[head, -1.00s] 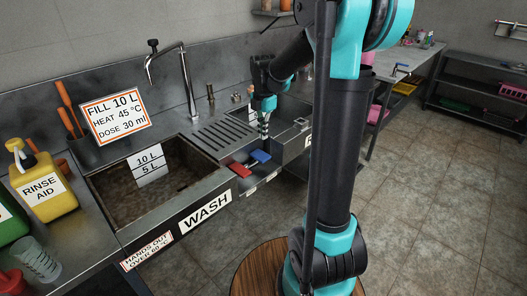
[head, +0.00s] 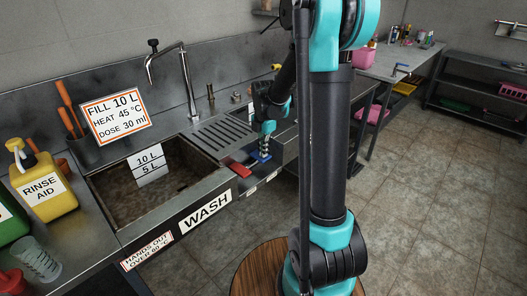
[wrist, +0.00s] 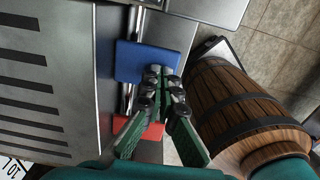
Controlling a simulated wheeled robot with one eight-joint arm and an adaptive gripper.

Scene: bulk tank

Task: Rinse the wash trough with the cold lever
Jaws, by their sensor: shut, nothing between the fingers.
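The wash trough (head: 120,195) is a brown-stained basin at left with a WASH label and a 10 L / 5 L level card. A curved tap (head: 187,78) stands behind it. A blue lever (wrist: 142,60) and a red lever (wrist: 152,130) stick out at the counter's front edge, right of the trough. My gripper (wrist: 160,77) is shut and empty, with its fingertips over the near edge of the blue lever in the wrist view. In the head view my gripper (head: 264,150) covers most of the blue lever. I cannot tell whether they touch. No running water shows.
A ribbed drainboard (head: 222,134) lies between the trough and the levers' right side. A yellow rinse aid bottle (head: 44,190) and a clear measuring cup (head: 38,262) stand left of the trough. A sign (head: 115,115) stands behind it. Tiled floor lies open at right.

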